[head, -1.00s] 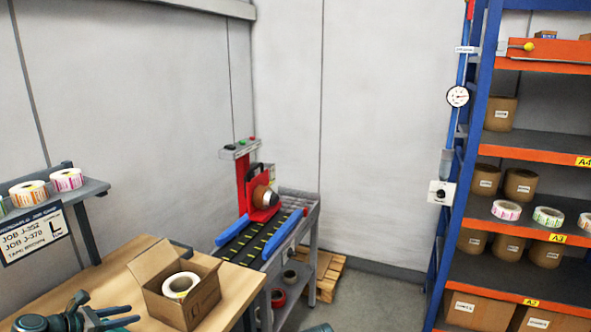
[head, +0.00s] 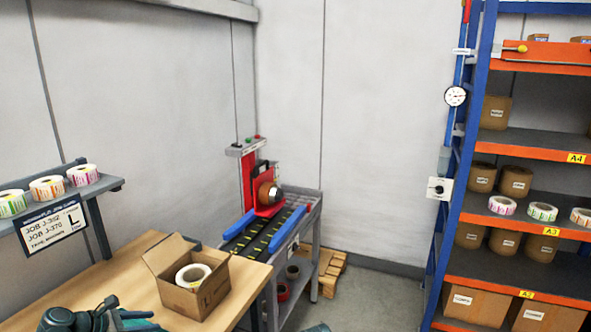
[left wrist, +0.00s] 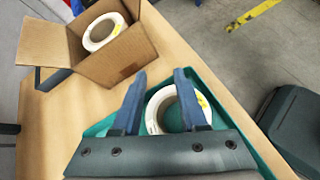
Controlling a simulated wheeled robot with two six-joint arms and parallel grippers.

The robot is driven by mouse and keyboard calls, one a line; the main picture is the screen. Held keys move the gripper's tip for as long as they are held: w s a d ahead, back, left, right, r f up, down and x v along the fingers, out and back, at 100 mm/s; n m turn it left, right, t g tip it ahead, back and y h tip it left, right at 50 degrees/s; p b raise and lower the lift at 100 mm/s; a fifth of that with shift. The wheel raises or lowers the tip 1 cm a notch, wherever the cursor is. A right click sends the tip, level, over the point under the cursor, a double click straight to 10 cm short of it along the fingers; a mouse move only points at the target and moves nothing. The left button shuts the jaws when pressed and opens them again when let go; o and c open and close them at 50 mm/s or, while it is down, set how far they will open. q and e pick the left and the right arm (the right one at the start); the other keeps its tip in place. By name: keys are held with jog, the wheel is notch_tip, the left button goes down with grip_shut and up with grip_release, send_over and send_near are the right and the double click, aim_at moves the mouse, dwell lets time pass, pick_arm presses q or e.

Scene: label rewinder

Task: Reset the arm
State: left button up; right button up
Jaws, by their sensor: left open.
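My left gripper (head: 150,319) is low at the left of the head view, over the wooden bench. In the left wrist view its two dark blue fingers (left wrist: 159,73) stand apart and hold nothing. A white label roll (left wrist: 160,110) lies in a teal tray (left wrist: 235,105) beyond the fingers, partly hidden by the right one. An open cardboard box (head: 185,280) with a white roll (head: 193,274) inside stands on the bench (head: 105,280); it also shows in the left wrist view (left wrist: 120,60). My right gripper is not in view.
A shelf (head: 105,185) with several label rolls and a job sign (head: 52,227) stands above the bench. The red rewinder (head: 250,185) stands beyond the box.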

pick_arm(q)
jog(key=s+d+f+m+g+y, duration=0.1)
jog(key=s+d+f+m+g, duration=0.15)
jog(key=d+m, duration=0.65)
jog(key=s+d+f+m+g+y, duration=0.15)
jog(key=d+f+m+g, duration=0.25)
jog(key=d, duration=0.9)
jog(key=s+d+f+m+g+y, duration=0.2)
jog(key=s+d+m+y, duration=0.3)
jog(key=s+d+m, duration=0.6)
jog(key=shift+d+f+m+y, duration=0.2)
jog(key=shift+f+m+y, duration=0.15)
jog(key=shift+m, duration=2.15)
jog(key=shift+s, duration=0.1)
